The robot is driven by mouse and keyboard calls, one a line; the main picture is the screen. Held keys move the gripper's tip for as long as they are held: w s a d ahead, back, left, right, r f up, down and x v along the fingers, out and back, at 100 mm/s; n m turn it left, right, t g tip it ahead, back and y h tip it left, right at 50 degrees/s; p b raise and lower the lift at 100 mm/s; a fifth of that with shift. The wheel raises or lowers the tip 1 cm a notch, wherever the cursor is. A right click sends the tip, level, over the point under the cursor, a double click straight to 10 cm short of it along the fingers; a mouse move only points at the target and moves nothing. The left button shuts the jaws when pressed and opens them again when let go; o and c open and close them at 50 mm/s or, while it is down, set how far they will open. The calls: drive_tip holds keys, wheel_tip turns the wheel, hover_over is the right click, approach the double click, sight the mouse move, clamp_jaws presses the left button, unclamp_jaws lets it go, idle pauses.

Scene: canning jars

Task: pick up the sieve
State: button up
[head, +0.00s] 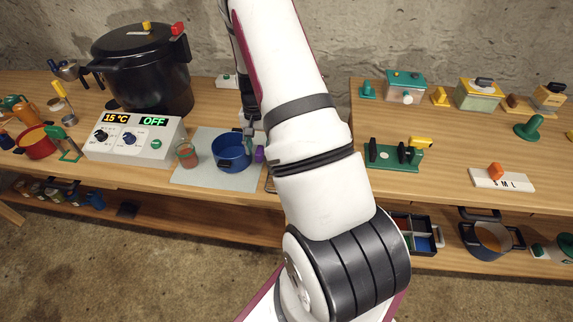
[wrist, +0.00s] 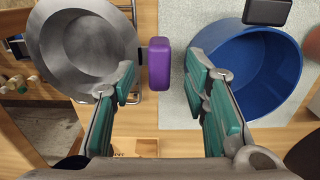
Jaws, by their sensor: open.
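The sieve appears as a grey round bowl (wrist: 78,48) with a purple block handle (wrist: 160,63) on its right side in the wrist view. No mesh can be made out. In the head view only a bit of purple (head: 259,154) shows beside my arm; my arm hides the rest. My gripper (wrist: 162,80) is open, its teal-padded fingers on either side of the purple handle's line. The handle lies between and slightly beyond the fingertips, with visible gaps on both sides. In the head view the gripper is mostly hidden behind my arm.
A blue pot (wrist: 240,75) stands close right of the gripper on a grey mat (head: 190,178). Thin metal rods show by the bowl.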

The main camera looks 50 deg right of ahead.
drive_tip(key=shift+f, duration=1.25)
drive_tip(key=shift+c, duration=0.6)
clamp_jaws()
drive_tip(key=shift+r, duration=0.1)
